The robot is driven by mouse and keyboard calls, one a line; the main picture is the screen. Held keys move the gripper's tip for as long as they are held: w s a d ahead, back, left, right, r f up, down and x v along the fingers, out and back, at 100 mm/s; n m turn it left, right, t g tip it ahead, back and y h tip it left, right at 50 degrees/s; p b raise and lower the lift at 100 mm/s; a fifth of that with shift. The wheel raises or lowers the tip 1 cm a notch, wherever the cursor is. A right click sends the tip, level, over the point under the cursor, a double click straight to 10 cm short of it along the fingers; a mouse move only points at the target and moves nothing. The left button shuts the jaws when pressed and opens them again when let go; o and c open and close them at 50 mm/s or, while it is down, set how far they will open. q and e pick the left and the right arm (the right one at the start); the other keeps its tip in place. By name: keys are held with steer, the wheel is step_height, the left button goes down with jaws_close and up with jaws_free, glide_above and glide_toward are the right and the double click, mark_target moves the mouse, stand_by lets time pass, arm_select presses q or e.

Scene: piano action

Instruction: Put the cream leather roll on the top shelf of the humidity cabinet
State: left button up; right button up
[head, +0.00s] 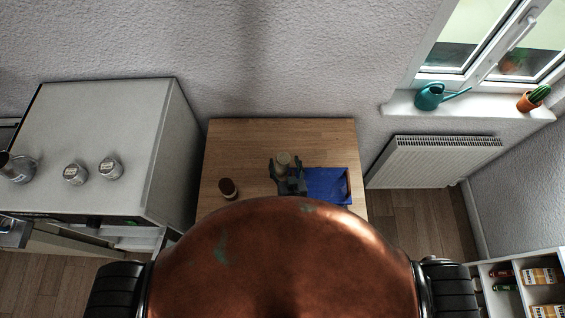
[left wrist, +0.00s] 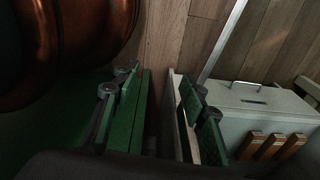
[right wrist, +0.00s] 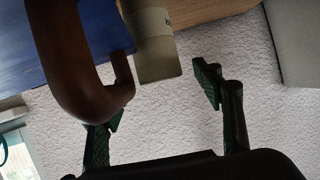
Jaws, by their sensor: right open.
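The cream leather roll (head: 283,159) stands on the wooden table. In the right wrist view the roll (right wrist: 155,45) is a pale cylinder with a printed label. My right gripper (head: 287,172) is at the roll in the head view. In the right wrist view my right gripper (right wrist: 160,97) is open, with the roll's end just beyond the gap between its fingers. My left gripper (left wrist: 160,105) is open and empty, low beside my copper body. A large white cabinet (head: 100,130) at the left, probably the humidity cabinet, has its front low in view; its shelves are mostly hidden.
A brown roll (head: 228,188) and a blue tray (head: 328,185) are on the table (head: 240,140). A curved brown thing (right wrist: 70,60) is close to a right finger. Jars (head: 110,168) stand on the cabinet. A grey box (left wrist: 255,110) is near my left gripper.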

mark_target(284, 160)
steer(key=shift+x, duration=1.2)
steer(key=shift+w+p, duration=0.3)
steer(key=shift+f, duration=0.1)
arm_select(q)
steer(key=shift+w+r, duration=0.45)
steer(key=shift+r, duration=0.1)
arm_select(e)
jaws_close()
